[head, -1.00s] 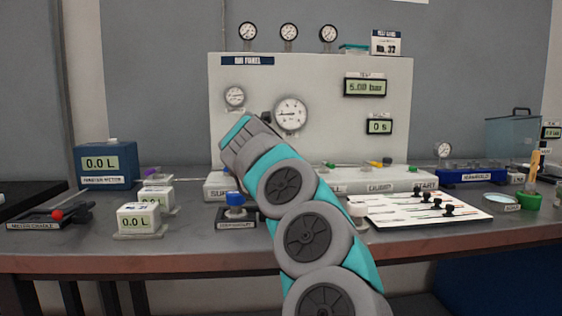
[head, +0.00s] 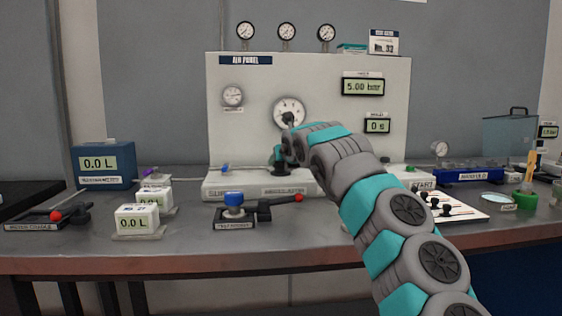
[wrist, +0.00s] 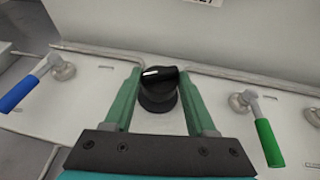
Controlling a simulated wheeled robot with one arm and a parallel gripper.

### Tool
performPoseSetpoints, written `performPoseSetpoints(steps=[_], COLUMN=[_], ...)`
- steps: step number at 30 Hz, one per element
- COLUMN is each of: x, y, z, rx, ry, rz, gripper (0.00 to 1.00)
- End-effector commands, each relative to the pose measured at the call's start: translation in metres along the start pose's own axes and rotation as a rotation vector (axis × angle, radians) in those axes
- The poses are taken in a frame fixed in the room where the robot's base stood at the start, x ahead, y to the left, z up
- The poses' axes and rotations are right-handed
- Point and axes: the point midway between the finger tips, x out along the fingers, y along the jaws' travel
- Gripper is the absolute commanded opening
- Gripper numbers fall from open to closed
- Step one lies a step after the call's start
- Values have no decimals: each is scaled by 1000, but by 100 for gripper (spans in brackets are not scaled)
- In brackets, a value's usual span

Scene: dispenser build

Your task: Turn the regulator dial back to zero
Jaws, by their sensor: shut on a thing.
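The regulator dial (wrist: 158,92) is a black round knob with a white pointer mark, seen in the wrist view. The mark lies across its top and points left. My gripper (wrist: 160,78) has its two green fingers on either side of the knob and is shut on it. A display (head: 363,87) on the panel reads 5.00 bar.
A blue-handled valve (wrist: 25,90) is left of the dial and a green-handled valve (wrist: 266,135) is right of it, both close to my fingers. A second display (head: 377,126) reads 0 s. A blue-capped device with a red-tipped lever (head: 235,212) stands in front on the bench.

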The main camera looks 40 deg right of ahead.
Motion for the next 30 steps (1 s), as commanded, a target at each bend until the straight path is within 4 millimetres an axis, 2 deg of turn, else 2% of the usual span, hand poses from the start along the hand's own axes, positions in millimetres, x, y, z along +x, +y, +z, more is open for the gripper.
performPoseSetpoints(steps=[15, 30], x=[0, 0], y=[-2, -4], z=[1, 0], rx=[-83, -108], ry=[-2, 1], rz=[209, 258], gripper=[1, 1])
